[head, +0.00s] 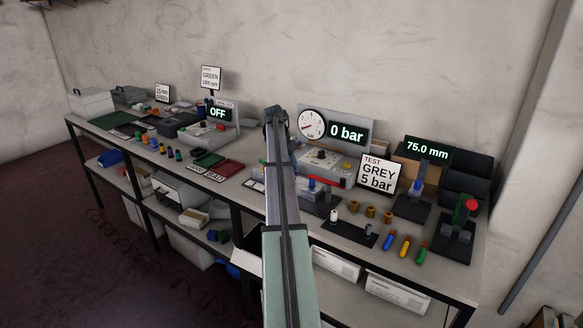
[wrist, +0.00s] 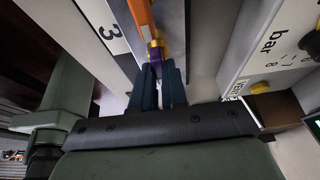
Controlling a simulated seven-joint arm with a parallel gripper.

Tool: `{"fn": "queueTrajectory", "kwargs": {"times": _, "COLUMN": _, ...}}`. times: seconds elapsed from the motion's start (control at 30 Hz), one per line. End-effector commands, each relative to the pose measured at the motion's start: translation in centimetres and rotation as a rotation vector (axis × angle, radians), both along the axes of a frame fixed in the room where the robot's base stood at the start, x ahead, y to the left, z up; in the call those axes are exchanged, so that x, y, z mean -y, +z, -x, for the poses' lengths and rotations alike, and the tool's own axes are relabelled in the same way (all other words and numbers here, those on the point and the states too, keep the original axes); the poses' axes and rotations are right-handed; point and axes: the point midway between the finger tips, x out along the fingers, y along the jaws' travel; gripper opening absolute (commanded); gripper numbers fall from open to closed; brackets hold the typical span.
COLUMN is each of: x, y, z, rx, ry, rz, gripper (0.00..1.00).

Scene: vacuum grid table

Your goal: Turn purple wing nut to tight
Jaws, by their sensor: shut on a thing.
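In the wrist view the purple wing nut (wrist: 155,54) sits between the tips of my gripper (wrist: 158,70), whose two dark blue fingers are shut on it. A brass-coloured piece (wrist: 157,43) lies against the nut, and an orange part (wrist: 143,18) runs up from there to the top edge. The fingers cover much of the nut, so its wing angle and tightness cannot be told. In the head view my arm stands in front of the middle of the bench, and neither the gripper nor the wing nut can be made out.
In the wrist view a white plate marked 3 (wrist: 108,33) is close on the left. A panel with a black knob and yellow button (wrist: 261,87) is on the right. In the head view, the gauge (head: 312,124), 0 bar display (head: 347,132) and TEST sign (head: 376,174) stand right of my arm.

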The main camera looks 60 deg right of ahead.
Motion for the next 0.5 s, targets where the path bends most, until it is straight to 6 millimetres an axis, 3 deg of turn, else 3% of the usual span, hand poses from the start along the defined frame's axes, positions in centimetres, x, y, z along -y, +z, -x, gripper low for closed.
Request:
{"fn": "queueTrajectory", "kwargs": {"times": 0.43, "x": -0.02, "y": -0.03, "z": -0.06, "rx": 0.002, "ry": -0.010, "rz": 0.000, "gripper": 0.00}}
{"fn": "queueTrajectory", "kwargs": {"times": 0.47, "x": -0.02, "y": -0.03, "z": -0.06, "rx": 0.002, "ry": -0.010, "rz": 0.000, "gripper": 0.16}}
{"fn": "queueTrajectory", "kwargs": {"times": 0.5, "x": -0.02, "y": -0.03, "z": -0.06, "rx": 0.002, "ry": -0.010, "rz": 0.000, "gripper": 0.19}}
